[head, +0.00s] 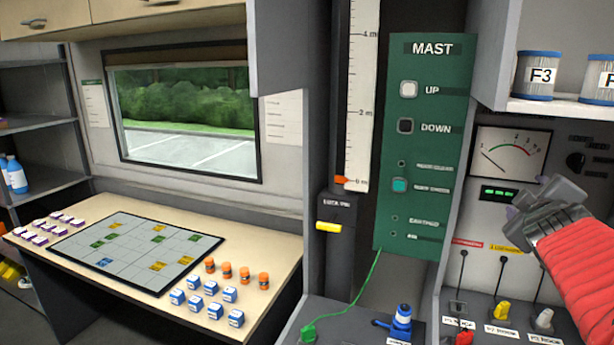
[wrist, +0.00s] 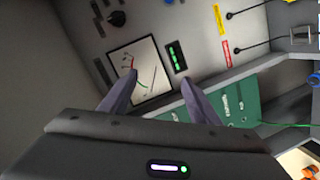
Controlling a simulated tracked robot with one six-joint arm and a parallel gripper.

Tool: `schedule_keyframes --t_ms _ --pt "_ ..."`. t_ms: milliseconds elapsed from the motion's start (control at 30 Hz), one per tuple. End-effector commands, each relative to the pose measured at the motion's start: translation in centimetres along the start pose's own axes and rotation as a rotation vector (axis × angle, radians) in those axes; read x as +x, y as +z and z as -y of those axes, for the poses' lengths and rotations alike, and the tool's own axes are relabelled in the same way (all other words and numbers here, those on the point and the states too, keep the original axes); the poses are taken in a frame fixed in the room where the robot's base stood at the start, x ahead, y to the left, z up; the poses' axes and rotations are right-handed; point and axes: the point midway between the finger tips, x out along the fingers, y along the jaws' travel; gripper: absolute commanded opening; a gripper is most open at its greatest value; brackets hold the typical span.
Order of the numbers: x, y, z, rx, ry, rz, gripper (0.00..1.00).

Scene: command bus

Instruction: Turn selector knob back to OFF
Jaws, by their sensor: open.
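A black selector knob (head: 576,160) sits on the grey panel to the right of the dial meter in the head view. It also shows near the top of the wrist view (wrist: 117,18). Its labels and pointer position are too small to read. My gripper (head: 513,212) is in front of the panel, below and left of the knob in the head view. In the wrist view its two fingers (wrist: 158,88) are spread apart with nothing between them. They point toward the meter, and the knob lies beyond the fingertips, apart from them.
The dial meter (head: 511,152) and a green-lit display (head: 499,192) are beside the knob. Cable plugs, including a yellow one (head: 501,311), stand below. A shelf with an F3 spool (head: 537,75) overhangs the panel. The green MAST board (head: 425,150) is to the left.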

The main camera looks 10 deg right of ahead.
Motion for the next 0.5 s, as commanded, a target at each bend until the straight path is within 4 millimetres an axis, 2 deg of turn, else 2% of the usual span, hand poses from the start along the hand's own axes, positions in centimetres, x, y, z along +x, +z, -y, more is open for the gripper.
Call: schedule_keyframes --t_ms 33,200,367,500 --pt "-0.9 -1.0 1.4 0.04 -0.026 0.007 0.56" --pt "-4.0 -2.7 6.4 0.18 -0.129 0.061 0.56" --pt "-7.6 -3.8 11.7 0.3 -0.248 0.118 0.56" --pt "-11.3 -4.5 16.6 0.39 -0.367 0.174 0.56"
